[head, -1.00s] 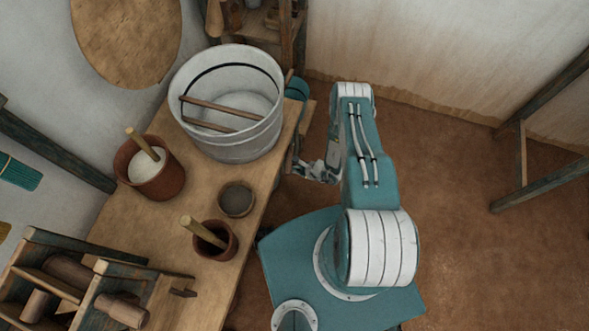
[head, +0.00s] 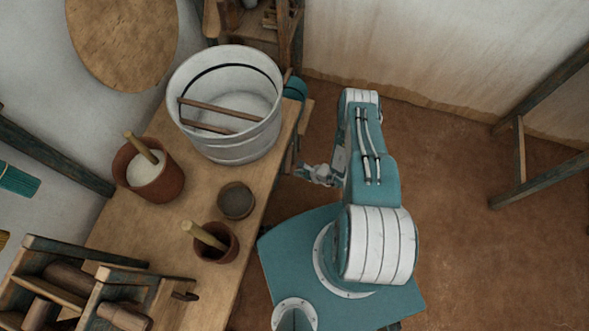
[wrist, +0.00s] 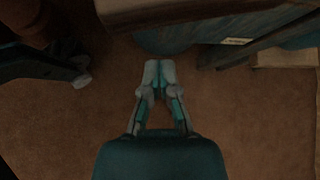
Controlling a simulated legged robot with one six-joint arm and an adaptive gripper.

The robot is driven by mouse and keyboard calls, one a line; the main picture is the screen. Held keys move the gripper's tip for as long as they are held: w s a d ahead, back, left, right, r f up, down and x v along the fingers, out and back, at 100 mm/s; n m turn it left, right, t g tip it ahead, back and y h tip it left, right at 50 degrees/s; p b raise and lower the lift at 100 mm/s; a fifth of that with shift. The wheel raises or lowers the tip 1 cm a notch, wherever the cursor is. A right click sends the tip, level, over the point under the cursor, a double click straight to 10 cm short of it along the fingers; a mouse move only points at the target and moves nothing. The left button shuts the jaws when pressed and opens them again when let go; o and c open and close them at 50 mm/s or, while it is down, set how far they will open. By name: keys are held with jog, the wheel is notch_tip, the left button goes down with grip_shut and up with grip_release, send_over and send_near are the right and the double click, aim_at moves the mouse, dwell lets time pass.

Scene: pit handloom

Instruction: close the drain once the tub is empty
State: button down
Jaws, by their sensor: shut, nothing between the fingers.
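The tub (head: 228,152) is a whitish round vessel on the wooden bench, with two wooden bars across its inside. Its floor looks pale; I cannot tell whether any liquid is in it. A short brown piece (head: 287,75) shows at the tub's right side; I cannot tell whether it belongs to the drain. The drain itself is not clearly visible. My gripper (head: 302,172) is shut and empty, beside and apart from the bench's right edge. In the wrist view my gripper (wrist: 158,77) has its fingertips together over the brown floor, just short of a blue-teal rounded thing (wrist: 180,38).
The bench (head: 125,220) also holds a red-brown pot of white stuff (head: 165,183), a small dark bowl (head: 236,200) and a smaller pot with a stick (head: 217,245). A teal vessel (head: 296,88) sits beyond the bench edge.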

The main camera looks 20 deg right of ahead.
jog(key=v, duration=0.9)
jog(key=shift+w+d, duration=0.15)
jog(key=shift+w, duration=0.05)
jog(key=w+a+r+n+g+y, duration=0.1)
jog(key=w+r+n, duration=0.25)
jog(key=r, duration=0.65)
jog(key=w+a+r+n+g, duration=0.1)
jog(key=w+r+n, duration=0.25)
jog(key=r, duration=0.65)
jog(key=w+r+n+g+y, duration=0.1)
jog(key=w+r+n, duration=0.25)
jog(key=r, duration=0.65)
jog(key=s+a+r+n+g+h, duration=0.1)
jog(key=s+a+r+n, duration=0.15)
jog(key=r, duration=0.55)
jog(key=s+a+r+n+g+h, duration=0.1)
jog(key=a+r+n, duration=0.15)
jog(key=r, duration=0.65)
jog(key=s+r+n+t+h, duration=0.3)
jog(key=s+r+n+h, duration=0.4)
jog(key=s+r, duration=1.1)
jog(key=shift+r+n+t, duration=0.2)
jog(key=shift+n+t, duration=0.2)
jog(key=shift+n, duration=0.45)
